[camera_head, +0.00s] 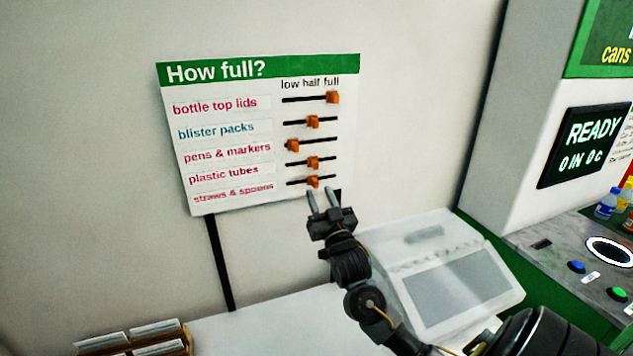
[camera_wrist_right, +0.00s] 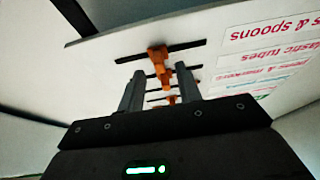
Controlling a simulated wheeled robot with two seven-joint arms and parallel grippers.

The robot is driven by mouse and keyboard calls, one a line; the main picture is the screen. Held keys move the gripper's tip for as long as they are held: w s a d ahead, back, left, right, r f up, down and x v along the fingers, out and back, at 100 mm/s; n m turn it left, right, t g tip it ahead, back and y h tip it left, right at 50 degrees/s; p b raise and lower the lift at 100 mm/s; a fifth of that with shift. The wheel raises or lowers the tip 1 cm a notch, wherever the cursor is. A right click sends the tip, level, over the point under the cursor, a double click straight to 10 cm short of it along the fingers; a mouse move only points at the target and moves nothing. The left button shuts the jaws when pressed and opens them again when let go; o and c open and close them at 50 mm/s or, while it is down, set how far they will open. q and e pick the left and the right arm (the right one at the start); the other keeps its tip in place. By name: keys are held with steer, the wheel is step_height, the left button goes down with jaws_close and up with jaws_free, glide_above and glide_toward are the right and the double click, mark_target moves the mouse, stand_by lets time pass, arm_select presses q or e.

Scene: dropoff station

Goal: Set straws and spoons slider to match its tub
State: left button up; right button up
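The straws and spoons slider is the lowest on the "How full?" board (camera_head: 235,130). Its orange knob (camera_head: 313,181) stands near the middle of its black track, under "half". In the right wrist view, which shows the board upside down, this knob (camera_wrist_right: 157,58) is the nearest one. My right gripper (camera_head: 322,193) is open and empty, just below and slightly right of the knob. In the wrist view its two fingers (camera_wrist_right: 160,85) stand apart, with the knob beyond their tips, apparently not touching. I cannot identify the straws and spoons tub. My left gripper is out of view.
Other orange knobs, such as the plastic tubes knob (camera_head: 313,162), sit close above. A white slanted box (camera_head: 440,232) stands right of my arm. A brown divided box (camera_head: 122,347) is cut off at lower left. A machine counter (camera_head: 560,240) is at right.

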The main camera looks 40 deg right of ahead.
mark_target(316, 186)
steer(key=shift+r+p+x, duration=0.2)
steer(key=shift+p+x, duration=0.15)
steer(key=shift+x, duration=0.8)
steer(key=shift+w+d, duration=0.15)
steer(key=shift+w, duration=0.25)
jaws_close()
